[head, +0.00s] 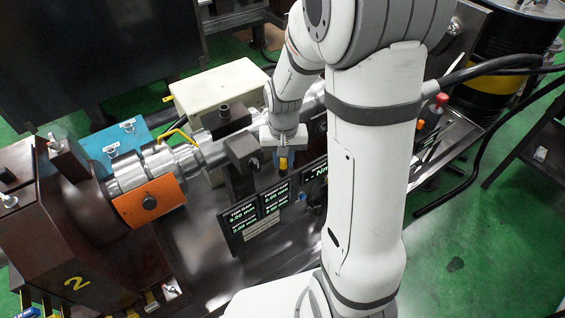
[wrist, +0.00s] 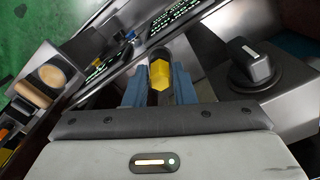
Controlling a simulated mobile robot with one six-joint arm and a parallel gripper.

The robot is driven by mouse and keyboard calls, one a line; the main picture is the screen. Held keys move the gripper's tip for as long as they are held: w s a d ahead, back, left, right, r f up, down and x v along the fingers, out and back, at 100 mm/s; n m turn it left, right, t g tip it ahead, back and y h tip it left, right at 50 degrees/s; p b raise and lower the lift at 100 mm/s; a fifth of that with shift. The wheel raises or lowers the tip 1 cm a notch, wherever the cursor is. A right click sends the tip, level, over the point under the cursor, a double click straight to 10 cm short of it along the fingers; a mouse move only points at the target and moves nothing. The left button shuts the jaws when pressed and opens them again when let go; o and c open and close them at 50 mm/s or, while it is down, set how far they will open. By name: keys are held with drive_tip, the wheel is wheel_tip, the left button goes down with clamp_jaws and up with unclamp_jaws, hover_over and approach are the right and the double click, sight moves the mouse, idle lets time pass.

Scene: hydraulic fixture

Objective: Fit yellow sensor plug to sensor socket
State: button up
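The yellow sensor plug (wrist: 159,75) sits between the two blue-grey fingers of my gripper (wrist: 159,88) in the wrist view. The fingers flank it closely and appear shut on it. A dark end of the plug points away from my gripper. In the head view my gripper (head: 283,146) hangs over the bench beside the metal shaft, with the yellow plug (head: 283,163) just below it, above the display panels. I cannot make out the sensor socket for certain in either view.
Lit display panels (head: 259,213) stand close below my gripper. A metal shaft with an orange block (head: 148,201) lies to the left, with a blue block (head: 112,143) behind. A beige box (head: 218,88) stands behind. A black knob (wrist: 252,66) is right of the plug.

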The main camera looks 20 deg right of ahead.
clamp_jaws()
drive_tip(key=shift+r, duration=0.1)
drive_tip(key=shift+r+p, duration=1.9)
drive_tip(key=shift+r, duration=0.55)
drive_tip(key=shift+c, duration=1)
unclamp_jaws()
clamp_jaws()
